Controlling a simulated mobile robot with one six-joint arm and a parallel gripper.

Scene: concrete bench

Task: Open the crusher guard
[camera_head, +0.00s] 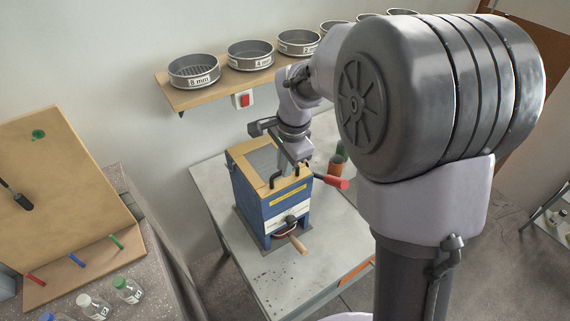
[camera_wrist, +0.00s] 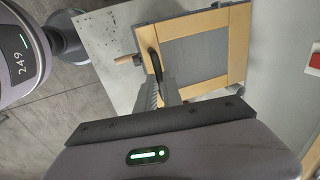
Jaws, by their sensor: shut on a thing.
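The crusher (camera_head: 285,212) is a blue box on the grey bench. Its guard (camera_head: 262,160) is a wood-framed grey panel that appears to lie flat on top. The guard also shows in the wrist view (camera_wrist: 205,50). A black bar handle (camera_head: 272,182) sits at the guard's front edge, and it shows as a curved black bar in the wrist view (camera_wrist: 153,55). My gripper (camera_head: 286,168) reaches down from above and is shut on this handle. In the wrist view its fingers (camera_wrist: 160,84) close around the handle, hiding part of it.
A red-gripped lever (camera_head: 330,181) sticks out right of the crusher, and a wooden-handled crank (camera_head: 297,243) at its front. Behind, a shelf (camera_head: 190,98) bears several sieves, above a red switch (camera_head: 243,99). A bottle (camera_head: 337,160) stands behind right. The front bench top (camera_head: 290,280) is mostly clear.

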